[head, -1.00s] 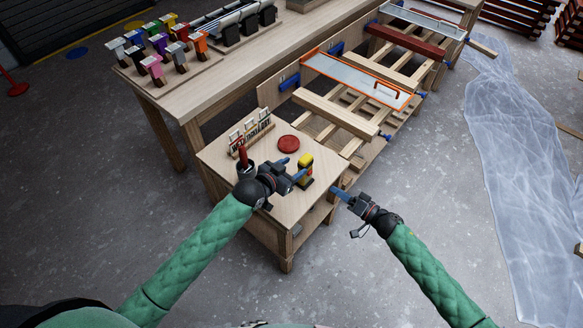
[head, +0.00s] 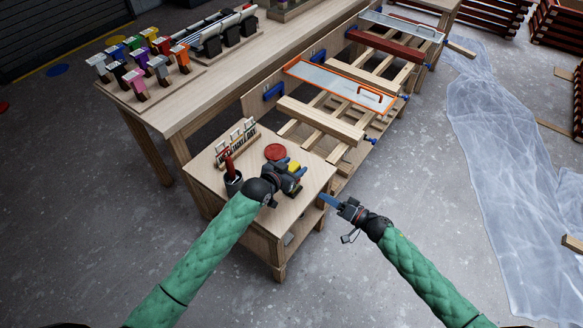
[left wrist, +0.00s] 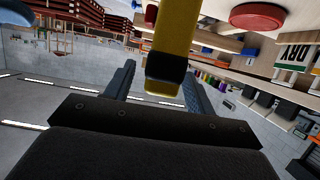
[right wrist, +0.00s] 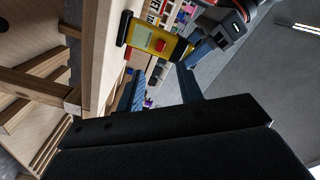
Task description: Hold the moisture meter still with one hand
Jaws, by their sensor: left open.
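The moisture meter (head: 294,167) is yellow and black and stands on the small wooden side table (head: 215,160). My left gripper (head: 296,174) is at the meter, partly covering it in the head view. In the left wrist view the yellow body of the meter (left wrist: 175,40) lies between the two spread fingers; contact cannot be made out. My right gripper (head: 328,201) is open and empty, beyond the table's right edge. In the right wrist view the meter (right wrist: 150,38) shows its small display past the fingertips, with my left gripper beside it.
A red disc (head: 275,152), a cup with a red-handled tool (head: 233,183) and a rack of cards (head: 238,140) stand on the side table. Battens (head: 320,118) lie on the frame behind. Plastic sheeting (head: 500,160) covers floor at right.

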